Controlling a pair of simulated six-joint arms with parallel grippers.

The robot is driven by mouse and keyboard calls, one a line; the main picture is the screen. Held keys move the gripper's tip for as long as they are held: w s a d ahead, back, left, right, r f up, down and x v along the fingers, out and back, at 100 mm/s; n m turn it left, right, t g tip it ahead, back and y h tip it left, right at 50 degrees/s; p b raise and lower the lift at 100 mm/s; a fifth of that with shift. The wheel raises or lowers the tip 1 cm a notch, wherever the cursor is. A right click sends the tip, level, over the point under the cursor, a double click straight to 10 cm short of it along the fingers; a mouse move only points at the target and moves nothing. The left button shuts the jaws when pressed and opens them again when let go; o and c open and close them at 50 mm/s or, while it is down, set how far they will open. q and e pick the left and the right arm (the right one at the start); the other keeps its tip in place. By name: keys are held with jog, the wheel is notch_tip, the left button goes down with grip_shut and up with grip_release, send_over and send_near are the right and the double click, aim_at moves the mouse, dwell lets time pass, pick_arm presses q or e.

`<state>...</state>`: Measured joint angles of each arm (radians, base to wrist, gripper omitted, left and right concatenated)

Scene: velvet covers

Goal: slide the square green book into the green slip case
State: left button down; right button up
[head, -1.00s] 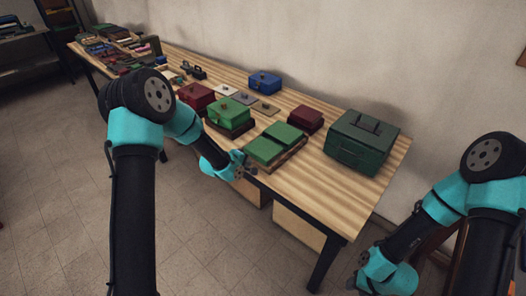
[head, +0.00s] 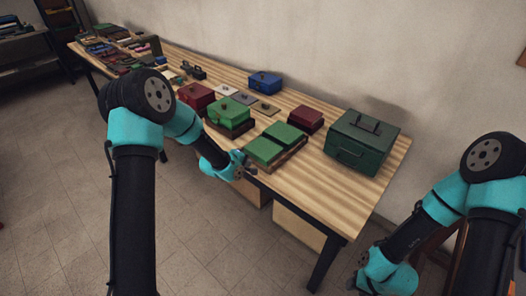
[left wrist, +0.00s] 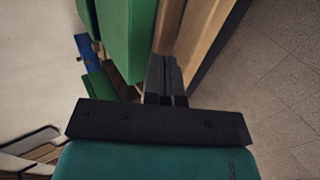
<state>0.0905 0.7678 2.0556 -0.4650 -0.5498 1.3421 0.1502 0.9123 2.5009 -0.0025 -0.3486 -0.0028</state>
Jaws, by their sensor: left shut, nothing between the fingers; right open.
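Two flat green square blocks lie side by side on a low wooden tray (head: 290,158) at the table's front: a nearer one (head: 263,150) and a farther one (head: 284,134). I cannot tell which is the book and which is the slip case. In the left wrist view green blocks (left wrist: 127,38) show just left of the fingers. My left gripper (head: 243,168) is shut and empty, low at the table's front edge beside the tray; its fingers also show in the left wrist view (left wrist: 165,82). My right gripper (head: 354,284) is open, off the table at the lower right.
A large dark green case with a handle (head: 362,142) stands right of the tray. The table's right front (head: 335,198) is bare.

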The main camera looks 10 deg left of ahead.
aim_at(270, 143)
dwell(0.4)
pick_arm(q)
jog(key=shift+w+d, duration=1.2)
jog(key=shift+w, duration=1.05)
jog(key=shift+w+d, duration=1.2)
jog(key=shift+w, duration=1.1)
jog(key=shift+w+d, duration=1.2)
jog(key=shift+w, duration=1.05)
jog(key=shift+s+a+f+v, duration=0.15)
jog(key=shift+f+v, duration=0.1)
jog(key=shift+v, duration=1.4)
jog(key=shift+s+f+v, duration=0.15)
jog(key=shift+f+v, duration=0.1)
jog(key=shift+v, duration=1.4)
jog(key=shift+s+a+f+v, duration=0.15)
jog(key=shift+f+v, duration=0.1)
jog(key=shift+v, duration=1.4)
